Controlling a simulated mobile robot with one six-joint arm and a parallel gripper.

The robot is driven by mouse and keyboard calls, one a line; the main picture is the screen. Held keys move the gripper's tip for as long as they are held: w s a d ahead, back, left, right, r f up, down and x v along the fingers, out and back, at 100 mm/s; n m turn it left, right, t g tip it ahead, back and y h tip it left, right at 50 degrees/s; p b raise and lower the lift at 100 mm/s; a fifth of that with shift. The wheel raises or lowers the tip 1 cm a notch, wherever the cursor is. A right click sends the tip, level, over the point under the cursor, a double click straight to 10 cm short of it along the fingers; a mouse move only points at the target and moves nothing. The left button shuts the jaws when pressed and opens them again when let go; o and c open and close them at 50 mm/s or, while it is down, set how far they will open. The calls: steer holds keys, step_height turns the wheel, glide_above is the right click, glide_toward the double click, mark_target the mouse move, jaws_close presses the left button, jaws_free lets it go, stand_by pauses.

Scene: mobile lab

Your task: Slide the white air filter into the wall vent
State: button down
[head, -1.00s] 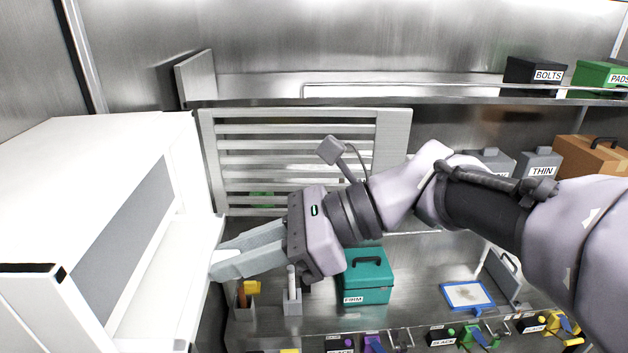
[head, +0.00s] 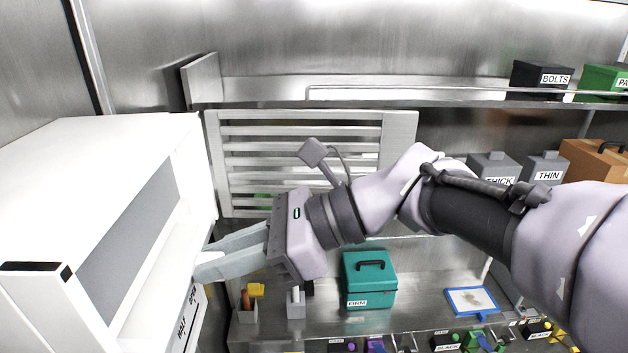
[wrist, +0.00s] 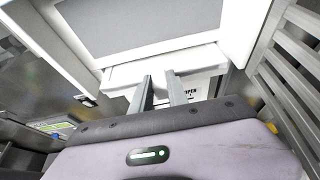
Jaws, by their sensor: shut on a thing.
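A large white housing (head: 110,150) with a recessed grey panel stands at the left. A white slab (head: 160,275), apparently the air filter, lies at its lower opening. It also shows in the wrist view (wrist: 125,76). My gripper (head: 203,268) is shut on the slab's near edge; the fingers (wrist: 163,82) reach it in the wrist view. How deep the slab sits inside is hidden. A grey slatted vent panel (head: 300,131) stands behind my gripper, partly covered by my arm.
A label reading "HALF" and "OPEN" (head: 188,320) shows below the slab. A teal case (head: 370,290), small holders (head: 296,308) and a blue-framed tray (head: 470,300) stand on the lower counter. Boxes (head: 540,80) line the right shelves.

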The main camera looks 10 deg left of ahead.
mark_target(157, 268)
steer(key=shift+s+a, duration=0.2)
steer(key=shift+a, duration=0.6)
steer(key=shift+s+a, duration=0.2)
steer(key=shift+a, duration=0.65)
steer(key=shift+s+a, duration=0.2)
steer(key=shift+a, duration=0.6)
steer(key=c, duration=1.2)
jaws_free()
steer(key=shift+d, duration=0.1)
steer(key=b+v, duration=0.1)
steer(key=v, duration=1.6)
steer(key=shift+d+b, duration=0.2)
steer(key=shift+b, duration=0.2)
steer(key=shift+w, duration=0.1)
